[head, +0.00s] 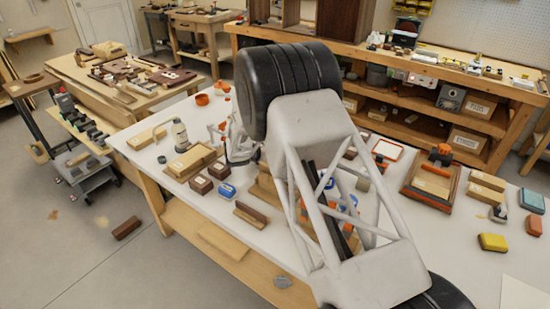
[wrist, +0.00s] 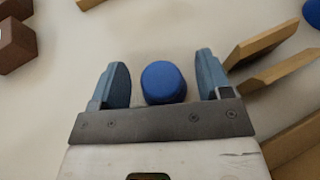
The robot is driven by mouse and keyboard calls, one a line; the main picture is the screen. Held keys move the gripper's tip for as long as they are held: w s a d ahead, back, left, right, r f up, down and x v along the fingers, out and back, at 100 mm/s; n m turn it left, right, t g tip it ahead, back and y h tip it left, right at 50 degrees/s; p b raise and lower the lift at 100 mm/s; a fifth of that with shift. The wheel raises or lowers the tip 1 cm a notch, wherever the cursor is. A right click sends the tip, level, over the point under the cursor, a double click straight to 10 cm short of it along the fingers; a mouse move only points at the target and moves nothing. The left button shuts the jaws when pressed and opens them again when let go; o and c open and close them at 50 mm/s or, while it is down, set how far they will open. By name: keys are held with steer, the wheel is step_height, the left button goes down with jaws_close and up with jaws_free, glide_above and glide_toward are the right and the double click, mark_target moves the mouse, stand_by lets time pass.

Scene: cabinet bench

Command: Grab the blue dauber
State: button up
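A blue round-topped thing, which looks like the blue dauber (wrist: 163,82), stands between the two fingers of my gripper (wrist: 161,68) in the wrist view. The fingers are blue-grey and spread wide, with a gap on each side of the dauber, and neither touches it. The dauber's lower edge is close to the gripper's dark front plate. I see mostly its rounded top, and its base is hidden. A second blue thing (wrist: 312,12) is cut off at the upper right edge. In the head view my arm hides much of the bench middle, and I cannot make out the fingers there.
Wooden pieces (wrist: 265,60) lie close to the right finger. Dark brown blocks (wrist: 15,45) are at the left edge of the wrist view. On the white bench top (head: 190,225) stand a bottle (head: 180,135), light wooden blocks (head: 190,162) and a wooden tray (head: 430,183).

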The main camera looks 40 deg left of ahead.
steer(key=c, duration=1)
steer(key=shift+f, duration=0.1)
steer(key=shift+r, duration=0.6)
steer(key=shift+c, duration=1)
step_height(320, 180, up, 9)
